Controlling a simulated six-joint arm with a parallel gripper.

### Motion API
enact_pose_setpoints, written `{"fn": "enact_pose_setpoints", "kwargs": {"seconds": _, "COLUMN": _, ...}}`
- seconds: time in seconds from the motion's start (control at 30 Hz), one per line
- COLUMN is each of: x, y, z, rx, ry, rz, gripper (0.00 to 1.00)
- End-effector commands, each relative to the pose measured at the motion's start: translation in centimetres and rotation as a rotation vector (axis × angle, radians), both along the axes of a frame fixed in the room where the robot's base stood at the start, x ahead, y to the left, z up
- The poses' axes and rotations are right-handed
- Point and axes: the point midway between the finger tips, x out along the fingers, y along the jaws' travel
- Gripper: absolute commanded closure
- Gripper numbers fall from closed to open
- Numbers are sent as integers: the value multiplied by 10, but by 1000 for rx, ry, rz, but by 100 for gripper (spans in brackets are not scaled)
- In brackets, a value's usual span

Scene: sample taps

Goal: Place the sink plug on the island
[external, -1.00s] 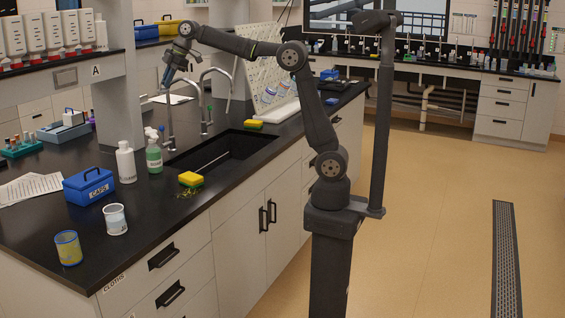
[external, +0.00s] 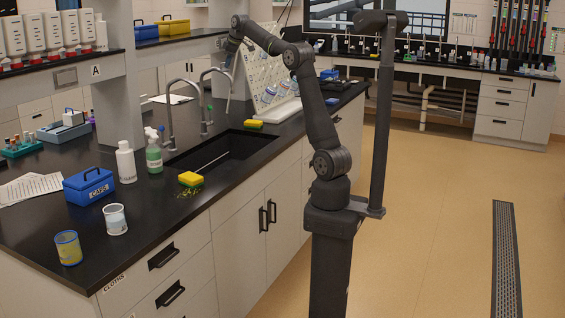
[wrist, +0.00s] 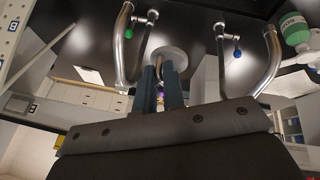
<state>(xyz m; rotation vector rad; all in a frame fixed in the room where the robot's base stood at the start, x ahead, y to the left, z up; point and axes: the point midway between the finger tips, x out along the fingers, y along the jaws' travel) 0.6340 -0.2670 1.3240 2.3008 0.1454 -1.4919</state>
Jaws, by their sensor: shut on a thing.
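The sink plug, a pale grey disc (wrist: 168,57), shows in the wrist view at the tips of my gripper (wrist: 163,80). My gripper's two blue-grey fingers are shut on it. In the external view my gripper (external: 229,50) is up behind the taps, above the far part of the island, in front of the pegboard. The plug cannot be made out there. The island (external: 145,208) is a long counter with a black top, with white drawers and cupboards below.
The sink (external: 222,150) is a dark basin in the island, with tall curved taps (external: 170,110) behind it. The front left counter has bare room.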

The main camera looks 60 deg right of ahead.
Motion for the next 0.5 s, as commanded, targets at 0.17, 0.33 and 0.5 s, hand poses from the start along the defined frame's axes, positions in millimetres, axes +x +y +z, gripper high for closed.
{"fn": "enact_pose_setpoints", "kwargs": {"seconds": 0.17, "x": -42, "y": -95, "z": -1, "rx": 2, "ry": 2, "rz": -193, "gripper": 100}}
{"fn": "enact_pose_setpoints", "kwargs": {"seconds": 0.33, "x": -91, "y": -174, "z": -1, "rx": 2, "ry": 2, "rz": -369, "gripper": 100}}
{"fn": "enact_pose_setpoints", "kwargs": {"seconds": 0.5, "x": -148, "y": -241, "z": -1, "rx": 2, "ry": 0, "rz": -533, "gripper": 100}}
